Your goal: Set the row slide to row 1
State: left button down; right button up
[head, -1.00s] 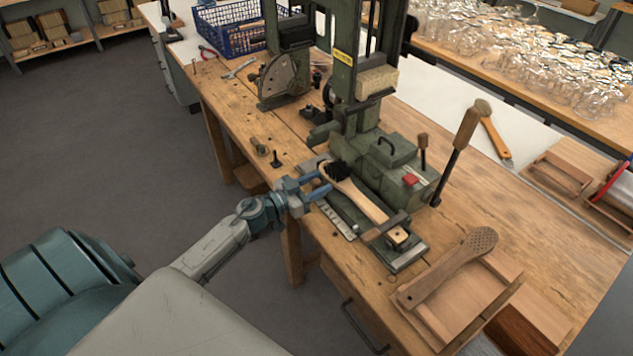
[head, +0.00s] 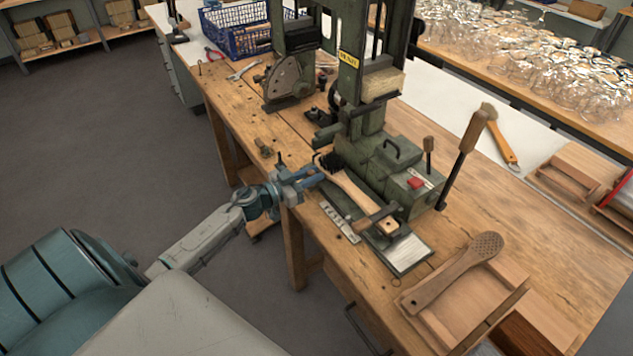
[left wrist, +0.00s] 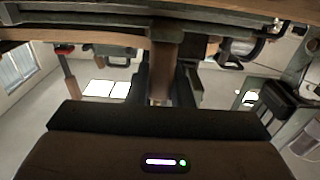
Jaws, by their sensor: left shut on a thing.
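The row slide carries a wooden brush (head: 352,192) with a dark bristle head (head: 327,161) at its far-left end and a clamp (head: 376,217) across its handle. It sits on a bed at the foot of the green tufting machine (head: 385,165). A pale marked strip (head: 340,222) lies along the bed's near side; its marks are too small to read. My left gripper (head: 307,179) is at the slide's near-left end, shut on its handle. In the left wrist view a brown wooden post (left wrist: 165,65) stands between the dark fingers. My right gripper is out of view.
A metal plate (head: 408,253) lies bare at the bed's right end. A lever with a wooden grip (head: 474,130) stands right of the machine. A perforated wooden paddle (head: 455,270) lies on a wooden tray (head: 480,300) in front. A blue crate (head: 235,32) stands behind.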

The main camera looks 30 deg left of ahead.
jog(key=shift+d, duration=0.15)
pick_arm(q)
jog(key=c, duration=1.5)
grip_release()
jog(key=shift+o, duration=1.1)
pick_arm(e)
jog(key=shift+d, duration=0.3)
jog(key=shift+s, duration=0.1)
pick_arm(q)
jog(key=shift+s+a+f, duration=0.1)
jog(key=shift+s+a, duration=0.1)
jog(key=shift+s, duration=0.35)
jog(key=b+v, duration=0.2)
jog(key=v, duration=0.2)
jog(key=shift+s+a, duration=0.1)
jog(key=shift+s, duration=0.25)
jog(key=shift+v, duration=2.5)
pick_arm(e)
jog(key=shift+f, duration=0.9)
